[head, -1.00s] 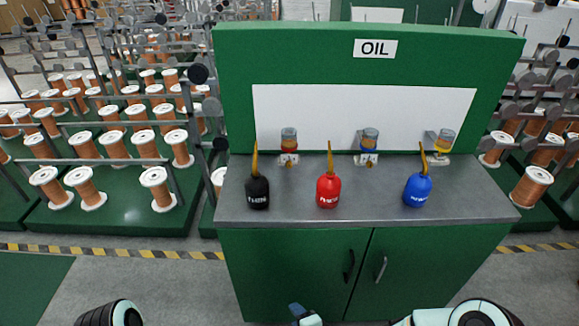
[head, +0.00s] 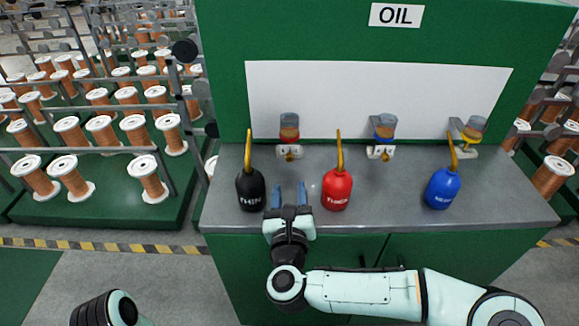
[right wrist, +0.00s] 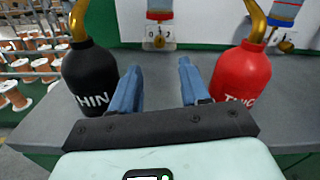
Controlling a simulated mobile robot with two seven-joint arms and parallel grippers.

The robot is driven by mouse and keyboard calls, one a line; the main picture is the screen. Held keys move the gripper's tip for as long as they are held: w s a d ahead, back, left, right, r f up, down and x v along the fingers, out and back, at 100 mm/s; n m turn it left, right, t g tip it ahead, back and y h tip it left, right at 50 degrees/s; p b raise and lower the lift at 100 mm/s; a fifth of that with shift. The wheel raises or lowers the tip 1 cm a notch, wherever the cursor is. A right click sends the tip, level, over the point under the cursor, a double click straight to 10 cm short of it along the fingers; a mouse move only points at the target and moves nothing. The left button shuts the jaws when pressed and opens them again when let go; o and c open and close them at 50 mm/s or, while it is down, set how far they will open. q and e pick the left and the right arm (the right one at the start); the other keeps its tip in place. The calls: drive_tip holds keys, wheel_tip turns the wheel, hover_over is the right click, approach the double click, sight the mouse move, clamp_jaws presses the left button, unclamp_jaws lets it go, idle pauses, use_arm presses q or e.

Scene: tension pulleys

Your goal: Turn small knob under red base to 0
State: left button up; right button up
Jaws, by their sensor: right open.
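The dispenser with the red base (head: 289,133) stands on the left at the back of the counter, on the white panel. Its small knob (head: 289,153) is on the white plate below the red ring. In the right wrist view the knob (right wrist: 158,41) is brass-coloured, with a 0 at its left and another digit at its right. My right gripper (head: 289,190) is open and empty, with blue fingers pointing at the knob from the front, apart from it. The fingers (right wrist: 159,70) show between the black and red bottles. My left gripper is not in view.
A black bottle (head: 250,189) is left of my right gripper and a red bottle (head: 337,190) is right of it, both close. A blue-based dispenser (head: 384,128), a yellow-based dispenser (head: 473,130) and a blue bottle (head: 442,189) are farther right on the grey counter (head: 392,205).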

sight(290, 160)
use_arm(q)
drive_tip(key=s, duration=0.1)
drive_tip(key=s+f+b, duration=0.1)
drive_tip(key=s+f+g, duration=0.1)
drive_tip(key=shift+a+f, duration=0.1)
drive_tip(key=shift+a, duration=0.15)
use_arm(e)
drive_tip(key=w, duration=0.9)
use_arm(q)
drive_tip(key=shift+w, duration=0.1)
use_arm(e)
clamp_jaws()
